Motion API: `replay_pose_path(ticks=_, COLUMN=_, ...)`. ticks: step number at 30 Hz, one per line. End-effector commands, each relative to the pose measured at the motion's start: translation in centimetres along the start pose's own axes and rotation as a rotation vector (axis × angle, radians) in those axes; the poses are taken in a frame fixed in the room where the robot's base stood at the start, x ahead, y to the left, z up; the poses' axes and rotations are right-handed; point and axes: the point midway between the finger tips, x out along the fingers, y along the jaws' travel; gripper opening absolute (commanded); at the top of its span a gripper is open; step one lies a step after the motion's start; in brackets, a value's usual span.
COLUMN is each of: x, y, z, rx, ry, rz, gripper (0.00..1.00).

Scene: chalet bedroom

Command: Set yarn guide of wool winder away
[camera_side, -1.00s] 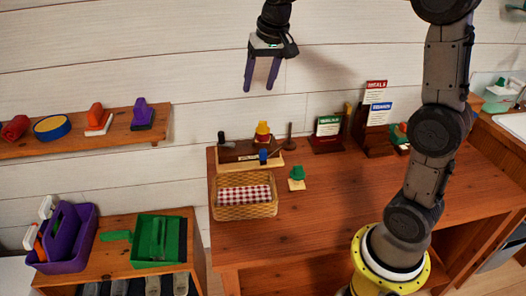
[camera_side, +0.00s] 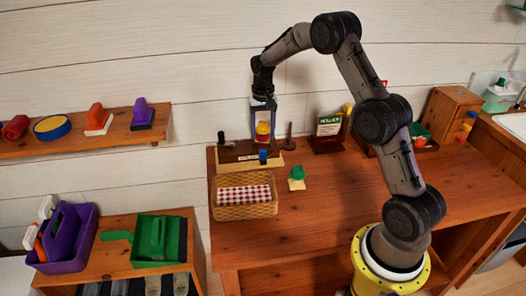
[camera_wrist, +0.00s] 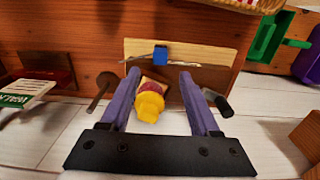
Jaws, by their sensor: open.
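The wool winder has a wooden base (camera_side: 236,156) at the back of the desk, behind the basket. A yellow-topped piece (camera_side: 263,129) stands on it; in the wrist view this yellow piece (camera_wrist: 149,103) has a dark red band below. A small blue block (camera_side: 263,156) sits at the front, and the wrist view shows this blue block (camera_wrist: 161,54) on a pale board with a thin wire. I cannot tell for sure which part is the yarn guide. My gripper (camera_side: 263,110) points down, open, its fingers (camera_wrist: 158,80) either side of the yellow piece, without clear contact.
A wicker basket (camera_side: 245,210) with a checked cloth stands in front of the winder. A green-topped piece (camera_side: 297,173) is right of it. The desk's front right is clear.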

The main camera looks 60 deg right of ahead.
Motion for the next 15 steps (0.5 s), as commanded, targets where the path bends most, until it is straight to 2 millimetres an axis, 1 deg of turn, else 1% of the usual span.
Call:
replay_pose_path(ticks=1, x=1.2, y=0.0, z=0.1, rx=0.0, ry=-0.005, rz=0.002, gripper=0.62)
replay_pose_path(ticks=3, x=2.6, y=0.0, z=0.1, rx=0.0, ry=-0.004, rz=0.002, gripper=0.62)
replay_pose_path(ticks=9, x=6.1, y=0.0, z=0.1, rx=-0.001, ry=-0.003, rz=0.001, gripper=0.62)
replay_pose_path(ticks=12, x=7.3, y=0.0, z=0.1, rx=-0.001, ry=-0.002, rz=0.001, gripper=0.62)
replay_pose_path(ticks=15, x=8.1, y=0.0, z=0.0, rx=-0.001, ry=-0.001, rz=0.0, gripper=0.62)
